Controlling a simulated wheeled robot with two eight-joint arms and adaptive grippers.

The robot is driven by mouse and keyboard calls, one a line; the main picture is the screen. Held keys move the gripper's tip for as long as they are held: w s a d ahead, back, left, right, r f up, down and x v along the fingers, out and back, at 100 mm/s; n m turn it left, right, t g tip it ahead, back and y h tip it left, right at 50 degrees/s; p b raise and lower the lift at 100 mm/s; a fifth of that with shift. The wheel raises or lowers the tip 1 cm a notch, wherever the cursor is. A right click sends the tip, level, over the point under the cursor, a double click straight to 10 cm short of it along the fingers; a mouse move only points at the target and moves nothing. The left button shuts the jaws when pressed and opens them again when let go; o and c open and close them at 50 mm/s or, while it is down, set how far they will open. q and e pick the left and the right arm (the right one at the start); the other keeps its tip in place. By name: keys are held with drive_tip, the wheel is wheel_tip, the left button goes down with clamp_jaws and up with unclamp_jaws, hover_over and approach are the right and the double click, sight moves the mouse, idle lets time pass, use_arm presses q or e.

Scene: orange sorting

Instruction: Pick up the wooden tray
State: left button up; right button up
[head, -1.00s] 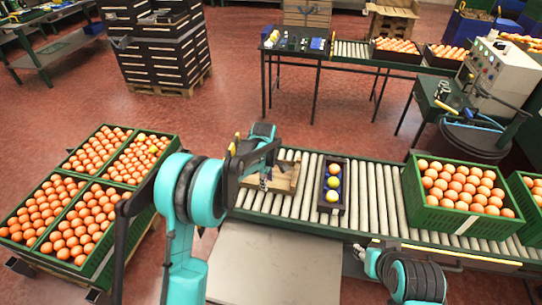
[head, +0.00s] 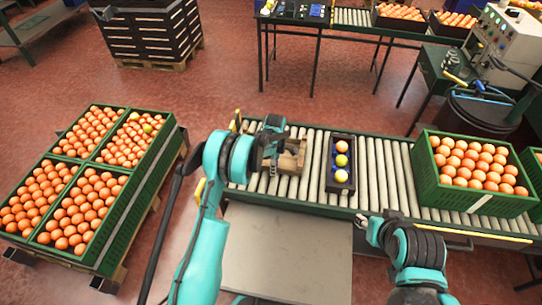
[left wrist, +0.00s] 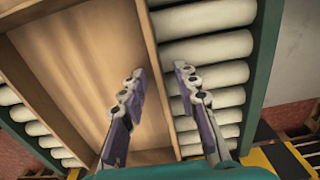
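The wooden tray (head: 297,150) is a small, shallow brown box on the roller conveyor, left of a small black tray. My left gripper (head: 270,162) is over its left part and hides some of it. In the left wrist view the tray (left wrist: 80,55) fills the left side, and its inside looks bare. My left gripper (left wrist: 155,85) is open there, one finger over the tray's inside and the other over the rollers outside, with the tray wall between them. I cannot tell whether they touch it. My right gripper (head: 368,229) is near the conveyor's front edge, its fingers unclear.
The black tray (head: 329,168) holds three round fruits close to the wooden tray's right side. A green crate (head: 480,202) of oranges stands further right on the conveyor (head: 385,180). Green crates (head: 125,215) of oranges stand at the left. A grey plate (head: 285,250) lies in front.

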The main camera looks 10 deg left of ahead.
use_arm(q)
drive_tip(key=shift+f, duration=0.3)
drive_tip(key=shift+r, duration=0.1)
drive_tip(key=shift+c, duration=0.4)
clamp_jaws()
